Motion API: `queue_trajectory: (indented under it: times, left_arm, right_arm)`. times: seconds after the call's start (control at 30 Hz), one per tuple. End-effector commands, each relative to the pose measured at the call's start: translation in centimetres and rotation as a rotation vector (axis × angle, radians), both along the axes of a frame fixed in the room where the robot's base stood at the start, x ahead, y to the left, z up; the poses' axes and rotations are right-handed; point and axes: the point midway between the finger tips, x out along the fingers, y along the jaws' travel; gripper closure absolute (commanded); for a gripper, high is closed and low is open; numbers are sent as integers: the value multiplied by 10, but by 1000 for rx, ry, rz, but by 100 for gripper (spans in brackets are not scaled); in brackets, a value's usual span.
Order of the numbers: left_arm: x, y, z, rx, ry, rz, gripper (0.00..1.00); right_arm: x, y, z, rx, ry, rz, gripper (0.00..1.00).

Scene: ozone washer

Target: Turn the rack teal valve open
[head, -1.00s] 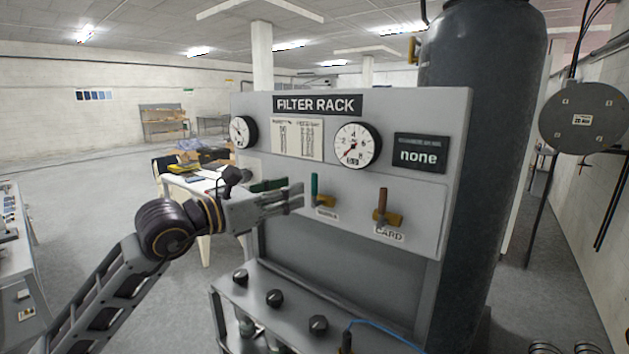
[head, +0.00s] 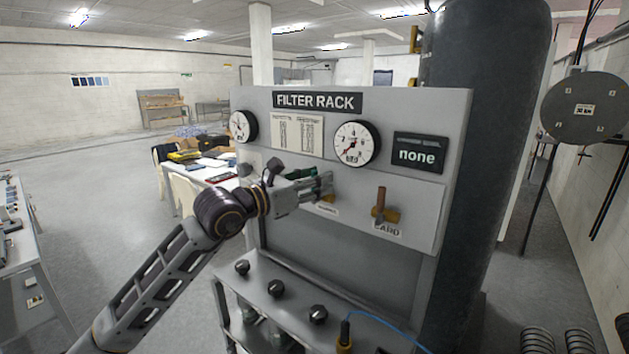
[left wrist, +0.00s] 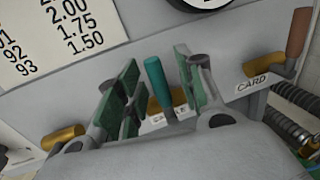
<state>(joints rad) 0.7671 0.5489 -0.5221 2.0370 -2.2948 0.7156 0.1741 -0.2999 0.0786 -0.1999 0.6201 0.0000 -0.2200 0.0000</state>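The teal valve handle (left wrist: 158,88) stands roughly upright between the two green-padded fingers of my left gripper (left wrist: 158,92) in the left wrist view. Gaps show on both sides of the handle, and the right finger is the nearer one. The fingers are open around it. The label under this valve is partly hidden. In the head view my left gripper (head: 318,188) is at the front of the filter rack (head: 345,250) and hides most of the teal valve. My right gripper is not in view.
To the right is the CARD valve with a brown handle (head: 381,199); its brass body (left wrist: 265,92) shows in the wrist view. Another brass part (left wrist: 64,137) is at the left. Gauges (head: 356,143) and a "none" display (head: 420,152) sit above. Below is a shelf with black knobs (head: 318,314).

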Motion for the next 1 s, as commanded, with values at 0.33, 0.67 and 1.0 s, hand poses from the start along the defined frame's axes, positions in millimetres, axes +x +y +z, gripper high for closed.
queue_trajectory:
  times: [0.33,0.67,1.0]
  left_arm:
    - [0,0,0,0,0,0,84]
    - [0,0,0,0,0,0,100]
    - [0,0,-1,13,-9,0,100]
  right_arm:
    - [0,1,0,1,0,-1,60]
    - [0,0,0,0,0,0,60]
    - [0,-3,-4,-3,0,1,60]
